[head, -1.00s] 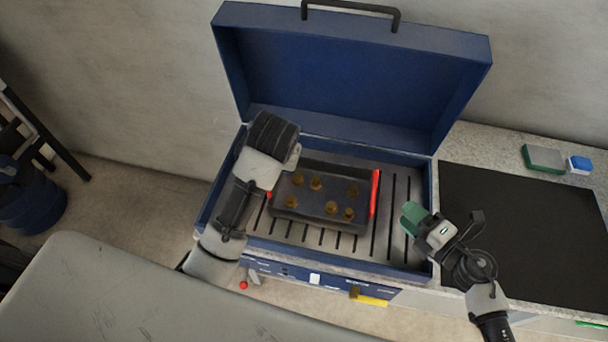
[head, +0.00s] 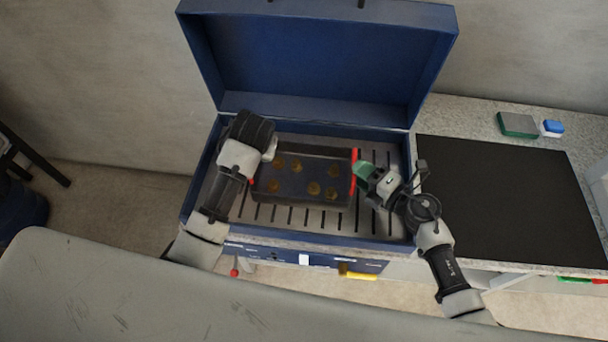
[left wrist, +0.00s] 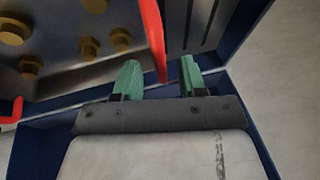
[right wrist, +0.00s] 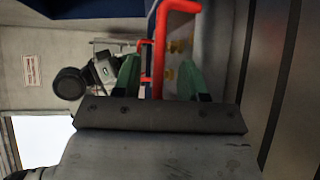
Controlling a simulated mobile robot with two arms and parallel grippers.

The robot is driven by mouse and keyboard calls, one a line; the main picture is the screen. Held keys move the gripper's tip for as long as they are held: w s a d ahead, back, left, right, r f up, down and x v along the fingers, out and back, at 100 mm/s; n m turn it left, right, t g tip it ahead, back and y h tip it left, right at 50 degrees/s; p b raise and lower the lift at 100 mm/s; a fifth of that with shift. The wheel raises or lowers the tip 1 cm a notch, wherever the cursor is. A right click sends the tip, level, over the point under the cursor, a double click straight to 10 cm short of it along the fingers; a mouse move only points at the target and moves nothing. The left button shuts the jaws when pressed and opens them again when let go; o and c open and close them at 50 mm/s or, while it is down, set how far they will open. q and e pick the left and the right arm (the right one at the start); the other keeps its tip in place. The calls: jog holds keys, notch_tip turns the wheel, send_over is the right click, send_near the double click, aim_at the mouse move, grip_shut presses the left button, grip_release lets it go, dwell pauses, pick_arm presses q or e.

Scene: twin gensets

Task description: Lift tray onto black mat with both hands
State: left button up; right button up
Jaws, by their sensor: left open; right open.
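A dark tray (head: 302,178) with several brass-coloured pieces in it sits on the slotted grill inside the open blue box. It has a red handle at each end. The right handle (head: 354,172) shows clearly; the left one is mostly hidden by my left arm. My left gripper (left wrist: 159,76) is open, with a red handle (left wrist: 152,35) between its fingers in the left wrist view. My right gripper (head: 363,171) is open at the right handle, which lies between its green fingers in the right wrist view (right wrist: 160,50). The black mat (head: 505,195) lies bare on the counter at right.
The blue box's raised lid (head: 320,65) stands behind the tray, and its side wall lies between tray and mat. A green block (head: 518,125) and a small blue block (head: 553,128) sit on the counter behind the mat.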

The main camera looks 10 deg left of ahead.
pick_arm(q)
jog(key=shift+x, duration=1.3)
pick_arm(e)
jog(key=shift+x, duration=1.35)
pick_arm(q)
jog(key=c, duration=0.7)
pick_arm(e)
jog(key=c, duration=0.7)
pick_arm(q)
grip_shut()
pick_arm(e)
grip_shut()
jog(key=shift+f, duration=0.1)
pick_arm(q)
jog(key=shift+r, duration=0.15)
